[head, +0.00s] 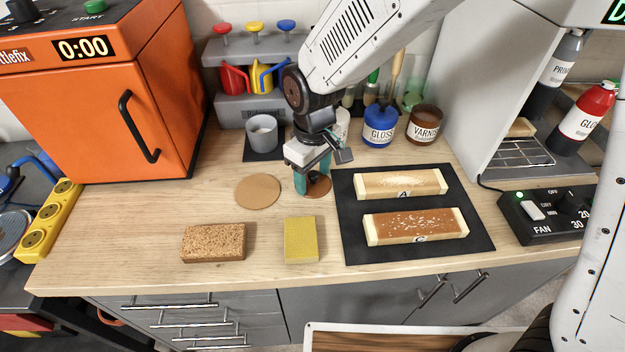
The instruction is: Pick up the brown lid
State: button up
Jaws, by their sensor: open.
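A small flat brown disc, the brown lid (319,190), lies on the wooden worktop just left of the black mat. My gripper (312,182) is right above it, pointing down with teal fingers, and partly hides it. The jaws are open. I cannot tell whether the fingertips touch the lid. A larger flat tan disc (258,191) lies to the left, apart from the gripper.
A cork block (213,243) and yellow sponge (300,240) lie in front. The black mat (466,222) bears two wooden pieces marked A and C. Behind stand a grey cup (262,133), a blue gloss jar (380,130) and a varnish jar (424,126).

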jog(key=shift+d, duration=0.1)
jog(key=c, duration=0.9)
jog(key=shift+s, duration=0.1)
